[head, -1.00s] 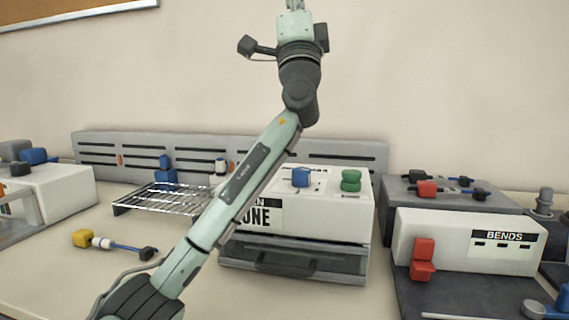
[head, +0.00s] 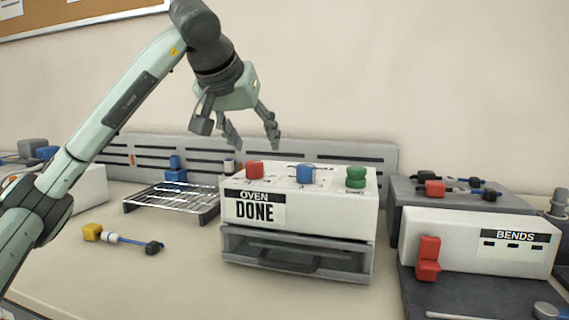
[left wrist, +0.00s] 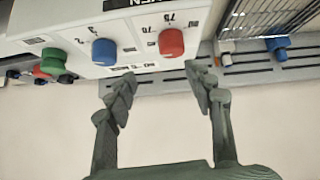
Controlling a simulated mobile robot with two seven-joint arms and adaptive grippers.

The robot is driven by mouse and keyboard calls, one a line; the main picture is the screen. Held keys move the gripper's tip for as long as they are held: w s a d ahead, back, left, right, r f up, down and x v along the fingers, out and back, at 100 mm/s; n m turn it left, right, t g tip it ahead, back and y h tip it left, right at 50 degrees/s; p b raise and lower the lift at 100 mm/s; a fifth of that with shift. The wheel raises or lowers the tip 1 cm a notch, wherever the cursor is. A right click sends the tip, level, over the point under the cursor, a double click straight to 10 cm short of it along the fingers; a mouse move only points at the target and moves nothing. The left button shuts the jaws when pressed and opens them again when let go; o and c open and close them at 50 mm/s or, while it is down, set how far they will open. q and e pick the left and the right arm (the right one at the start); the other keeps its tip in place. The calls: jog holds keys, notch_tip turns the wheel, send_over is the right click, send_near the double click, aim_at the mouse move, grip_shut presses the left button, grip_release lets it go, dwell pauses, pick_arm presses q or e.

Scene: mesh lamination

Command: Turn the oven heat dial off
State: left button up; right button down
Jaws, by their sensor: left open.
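The white oven box (head: 300,215) stands on the bench with a label reading OVEN DONE. On its top sit a red dial (head: 255,170), a blue dial (head: 306,174) and a green knob (head: 356,177). In the left wrist view the red dial (left wrist: 171,42) has numbers such as 70 and 75 around it, and the blue dial (left wrist: 103,52) has smaller numbers. My left gripper (head: 254,142) is open and empty, above and a little behind the red dial, not touching it. Its fingers (left wrist: 160,84) point toward the dials. My right gripper is not in view.
A wire rack (head: 172,201) stands left of the oven. A yellow-and-blue tool (head: 125,240) lies on the bench at front left. A white box marked BENDS (head: 475,245) with a red lever (head: 428,260) is at the right. A slotted grey rail (head: 370,156) runs behind the oven.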

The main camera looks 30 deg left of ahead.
aim_at(254, 162)
pick_arm(q)
jog(key=shift+s+a+f, duration=0.2)
jog(key=shift+s+a, duration=0.2)
jog(key=shift+a, duration=0.25)
jog(key=shift+w+a+f+y, duration=0.15)
jog(key=shift+f+y, duration=0.1)
jog(key=shift+y, duration=0.05)
jog(key=x, duration=0.6)
jog(key=shift+f+b, duration=0.1)
jog(key=shift+b, duration=0.25)
jog(key=shift+w+f, duration=0.3)
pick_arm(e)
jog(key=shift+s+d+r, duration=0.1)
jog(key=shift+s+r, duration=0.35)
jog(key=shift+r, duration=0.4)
pick_arm(q)
jog(key=shift+c, duration=0.3)
